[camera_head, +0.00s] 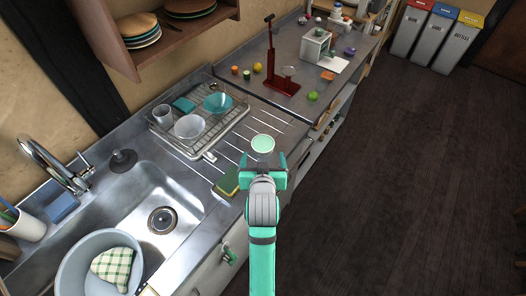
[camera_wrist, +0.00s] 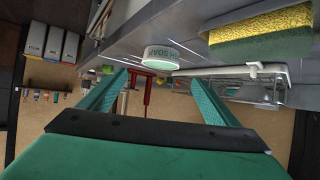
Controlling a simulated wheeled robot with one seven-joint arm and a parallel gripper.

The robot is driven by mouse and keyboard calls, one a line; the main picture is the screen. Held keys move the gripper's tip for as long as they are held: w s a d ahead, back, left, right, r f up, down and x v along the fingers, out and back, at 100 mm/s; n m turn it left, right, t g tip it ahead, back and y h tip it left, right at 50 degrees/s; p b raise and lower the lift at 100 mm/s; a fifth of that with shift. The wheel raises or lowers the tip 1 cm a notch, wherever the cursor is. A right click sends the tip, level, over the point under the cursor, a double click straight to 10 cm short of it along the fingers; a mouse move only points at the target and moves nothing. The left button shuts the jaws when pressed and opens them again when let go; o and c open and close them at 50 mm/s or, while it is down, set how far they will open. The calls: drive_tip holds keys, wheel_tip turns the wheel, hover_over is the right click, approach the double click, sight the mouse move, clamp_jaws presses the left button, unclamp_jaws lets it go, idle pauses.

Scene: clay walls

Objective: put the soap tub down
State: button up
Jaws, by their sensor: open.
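The soap tub (camera_head: 263,144) is a small round tub with a pale green top, at the front part of the ribbed steel drainboard (camera_head: 232,150). In the wrist view, where the scene is upside down, the tub (camera_wrist: 160,56) shows its white side with "SOAP" lettering and appears upright against the counter surface. My gripper (camera_head: 263,164) is just on the near side of the tub. In the wrist view its two green fingers (camera_wrist: 147,84) are spread apart with nothing between them, and the tub lies beyond their tips.
A green and yellow sponge (camera_head: 226,183) lies left of my gripper. A dish rack (camera_head: 190,138) with a cup and bowls stands behind it. The sink (camera_head: 150,205) holds a grey basin (camera_head: 75,270). A red stand (camera_head: 272,75) is farther along the counter. The floor at right is clear.

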drive_tip(key=shift+v, duration=1.25)
drive_tip(key=shift+a, duration=0.1)
drive_tip(key=shift+w, duration=0.1)
